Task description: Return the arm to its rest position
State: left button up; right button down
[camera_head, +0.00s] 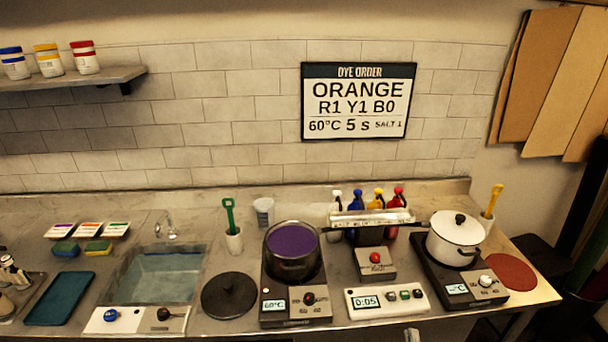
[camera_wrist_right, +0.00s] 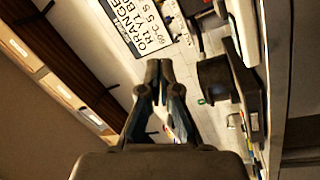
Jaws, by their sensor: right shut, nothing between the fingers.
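My right gripper (camera_wrist_right: 159,68) shows in the wrist view with its two dark fingers together and nothing between them. It is held clear of the counter, with the wall sign (camera_wrist_right: 140,28) beyond the fingertips. In the head view only a small pale piece at the bottom edge may belong to my right arm; its fingers cannot be made out there. My left gripper is in neither view.
The counter holds a sink (camera_head: 160,277), a dark pot of purple liquid (camera_head: 292,243) on a hot plate, a white lidded pot (camera_head: 455,240) on another, a timer (camera_head: 387,300) and several dye bottles (camera_head: 378,200). A black lid (camera_head: 229,295) lies flat. A shelf (camera_head: 70,78) juts out at left.

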jog(key=s+d+f+m+g+h, duration=0.1)
jog(key=s+f+m+g, duration=0.35)
jog(key=f, duration=0.45)
jog(key=s+d+f+m+g+h, duration=0.1)
jog(key=s+f+m+g, duration=0.3)
jog(key=f, duration=0.6)
jog(key=s+a+f+m+g+y, duration=0.1)
jog(key=s+a+f+g+y, duration=0.15)
jog(key=s+f+g, duration=0.4)
jog(key=s+a+f+m+g+y, duration=0.1)
jog(key=s+a+f+g, duration=0.2)
jog(key=s, duration=0.6)
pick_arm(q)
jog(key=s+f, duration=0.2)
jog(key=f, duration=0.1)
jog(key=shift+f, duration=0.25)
pick_arm(e)
jog(key=s+f, duration=0.2)
jog(key=f, duration=1.2)
jog(key=s+f, duration=0.2)
jog(key=f, duration=1.2)
jog(key=shift+a+f+h, duration=0.2)
jog(key=shift+f+h, duration=0.15)
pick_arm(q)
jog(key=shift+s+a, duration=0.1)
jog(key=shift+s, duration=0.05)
pick_arm(e)
jog(key=shift+n, duration=0.25)
